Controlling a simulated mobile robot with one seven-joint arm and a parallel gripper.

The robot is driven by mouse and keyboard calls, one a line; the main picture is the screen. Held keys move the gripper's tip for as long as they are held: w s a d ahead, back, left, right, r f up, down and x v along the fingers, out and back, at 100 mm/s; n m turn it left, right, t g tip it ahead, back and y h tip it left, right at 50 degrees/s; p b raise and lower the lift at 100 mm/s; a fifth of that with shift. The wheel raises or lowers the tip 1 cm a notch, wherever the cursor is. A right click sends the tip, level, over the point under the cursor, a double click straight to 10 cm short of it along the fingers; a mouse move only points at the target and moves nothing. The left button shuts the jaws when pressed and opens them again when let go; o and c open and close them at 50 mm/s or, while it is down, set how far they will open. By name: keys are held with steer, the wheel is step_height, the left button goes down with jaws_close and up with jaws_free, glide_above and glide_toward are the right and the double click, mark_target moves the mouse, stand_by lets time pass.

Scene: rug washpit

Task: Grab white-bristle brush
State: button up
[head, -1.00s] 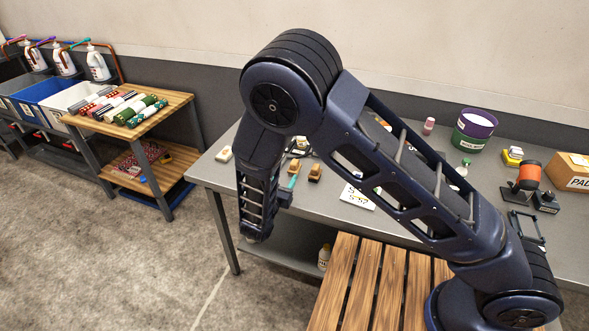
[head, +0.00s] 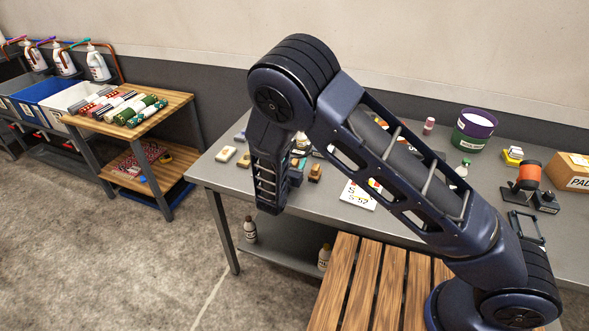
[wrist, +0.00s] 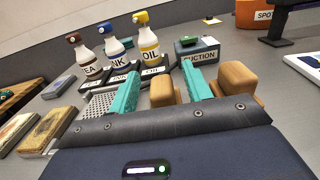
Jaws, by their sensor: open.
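My gripper (wrist: 160,74) shows in the wrist view as two teal fingers, apart and open, low over the grey table. A tan wooden-backed block (wrist: 162,93) appears between the fingers; I cannot tell whether they touch it. A second tan block (wrist: 240,81) lies just right of the right finger. One tan block also shows in the head view (head: 315,173), right of my forearm. These look like brushes, but no bristles are visible, so I cannot tell which has white ones. In the head view my forearm hides most of the gripper.
Bottles labelled INK (wrist: 117,54) and OIL (wrist: 149,50) stand beyond the fingers, near a SUCTION box (wrist: 197,50). Flat blocks (wrist: 49,130) lie at left. A number card (head: 358,195) and green-purple bucket (head: 474,130) are on the table.

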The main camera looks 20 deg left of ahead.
jaws_close()
steer(key=shift+r, duration=0.1)
